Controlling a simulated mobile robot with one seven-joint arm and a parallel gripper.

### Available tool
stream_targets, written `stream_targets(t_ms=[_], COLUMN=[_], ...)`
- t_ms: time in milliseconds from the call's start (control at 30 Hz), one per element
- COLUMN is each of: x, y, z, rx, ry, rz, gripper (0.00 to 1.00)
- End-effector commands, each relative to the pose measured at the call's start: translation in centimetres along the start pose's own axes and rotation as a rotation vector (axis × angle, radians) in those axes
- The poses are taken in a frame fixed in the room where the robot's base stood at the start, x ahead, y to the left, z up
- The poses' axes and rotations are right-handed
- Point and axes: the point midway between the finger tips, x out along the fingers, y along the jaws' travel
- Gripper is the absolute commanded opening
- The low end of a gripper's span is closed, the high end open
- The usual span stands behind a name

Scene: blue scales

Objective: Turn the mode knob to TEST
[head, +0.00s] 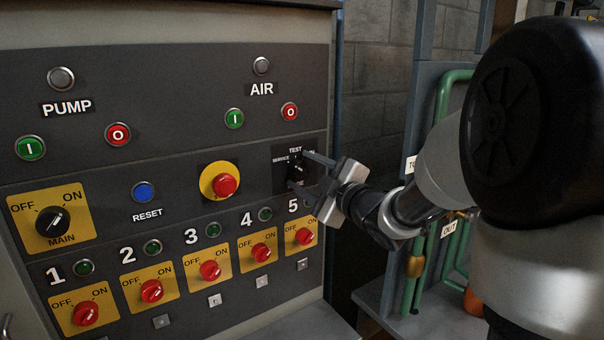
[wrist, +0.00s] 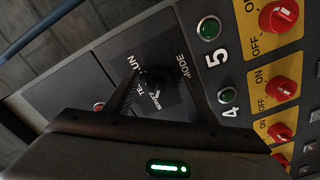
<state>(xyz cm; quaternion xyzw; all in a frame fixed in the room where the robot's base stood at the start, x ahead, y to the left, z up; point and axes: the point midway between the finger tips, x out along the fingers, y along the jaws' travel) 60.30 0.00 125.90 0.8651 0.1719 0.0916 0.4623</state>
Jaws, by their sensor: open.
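The black mode knob (head: 297,172) sits on a dark plate at the right of the panel, with the labels SERVICE and TEST showing beside and above it. It also shows in the wrist view (wrist: 153,78), where the labels MODE, SERVICE, part of TEST and part of RUN surround it. My gripper (head: 299,170) is open in front of the plate, one finger above and one below the knob. In the wrist view the fingers lie either side of the knob; I cannot tell whether they touch it.
Left of the plate is a red emergency button (head: 226,186) on a yellow disc. Below is a row of red OFF/ON knobs (head: 305,237) with green lamps. A blue RESET button (head: 143,192) and MAIN switch (head: 53,222) are further left. Green pipes (head: 445,110) stand right of the panel.

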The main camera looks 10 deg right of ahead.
Motion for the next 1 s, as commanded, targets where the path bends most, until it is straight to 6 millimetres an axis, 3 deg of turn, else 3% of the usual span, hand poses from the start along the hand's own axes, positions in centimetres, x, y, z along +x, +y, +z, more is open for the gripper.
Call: stream_targets(t_ms=[167,433,767,1000], x=[0.00,-0.03,-0.03,-0.02], y=[0.00,0.01,0.05,0.10], z=[-0.02,-0.02,-0.06,-0.13], rx=[0.000,0.000,0.052,0.205], ry=[0.000,0.001,0.001,0.001], rz=[0.000,0.000,0.000,0.000], gripper=[0.51,0.10,0.10,0.10])
